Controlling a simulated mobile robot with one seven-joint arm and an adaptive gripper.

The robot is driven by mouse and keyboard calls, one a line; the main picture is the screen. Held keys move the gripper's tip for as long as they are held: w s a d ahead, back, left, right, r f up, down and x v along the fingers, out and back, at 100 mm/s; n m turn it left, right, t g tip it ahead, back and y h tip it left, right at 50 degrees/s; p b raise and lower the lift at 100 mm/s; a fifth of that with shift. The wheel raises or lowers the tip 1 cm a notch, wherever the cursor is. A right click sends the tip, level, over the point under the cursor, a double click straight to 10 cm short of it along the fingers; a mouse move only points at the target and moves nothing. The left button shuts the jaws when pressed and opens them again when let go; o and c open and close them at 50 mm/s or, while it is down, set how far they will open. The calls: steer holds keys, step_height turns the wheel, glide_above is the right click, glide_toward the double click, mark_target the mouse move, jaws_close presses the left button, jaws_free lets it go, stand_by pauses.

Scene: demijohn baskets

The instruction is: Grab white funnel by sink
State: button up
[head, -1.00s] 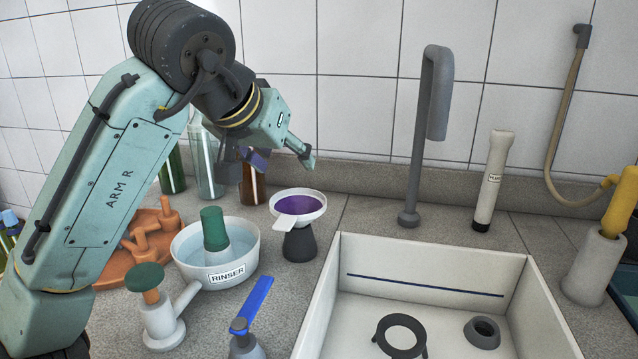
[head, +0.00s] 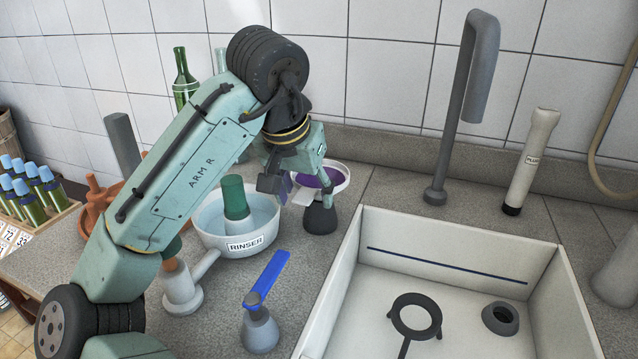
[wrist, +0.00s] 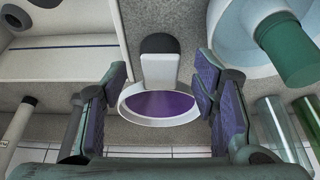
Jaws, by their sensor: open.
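The white funnel (head: 341,182) has a purple inside and a flat white tab. It rests on a dark, bottle-shaped stand (head: 319,216) on the counter, left of the sink (head: 345,285). My gripper (head: 297,198) is open, just in front of the funnel in the head view and hiding part of it. In the wrist view the funnel (wrist: 157,108) lies between the two open purple-padded fingers (wrist: 162,95), its tab towards the top of the picture. The right pads look very near its rim; I cannot tell whether they touch.
The white rinser bowl (head: 223,243) with a green cylinder stands left of the funnel. A blue-handled grey dispenser (head: 261,320) is in front. A grey tap (head: 455,130) and a white torch-shaped tool (head: 530,165) stand behind the sink. Bottles stand by the wall.

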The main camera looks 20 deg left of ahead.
steer(key=shift+x, duration=0.8)
steer(key=shift+c, duration=0.3)
steer(key=c, duration=1.1)
steer(key=shift+c, duration=0.2)
step_height(320, 180, up, 10)
steer(key=shift+r, duration=0.1)
